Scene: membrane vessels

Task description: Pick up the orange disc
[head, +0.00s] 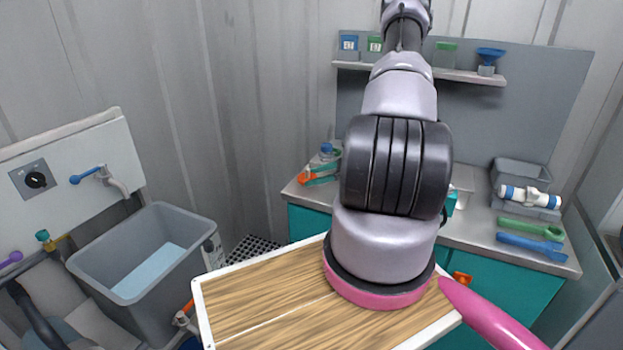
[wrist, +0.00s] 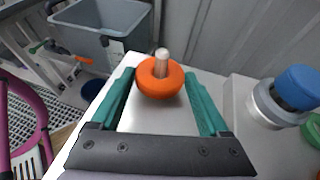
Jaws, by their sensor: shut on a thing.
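The orange disc (wrist: 153,84) is round and domed, with a pale and brown stem standing up at its far side. It sits between the two teal fingers of my gripper (wrist: 160,82), which is shut on it. In the head view the orange disc (head: 305,177) shows as a small patch at the left end of the steel counter, with part of my gripper (head: 321,171) beside it. My arm hides the rest of the gripper. I cannot tell whether the disc touches the counter.
A blue-capped jar (wrist: 281,99) stands to the right of the gripper in the wrist view. A grey basin (head: 143,262) lies beyond the counter's left edge. A grey bin (head: 520,175) and green and blue tools (head: 530,245) are on the counter's right. A wood-topped surface (head: 262,290) is in front.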

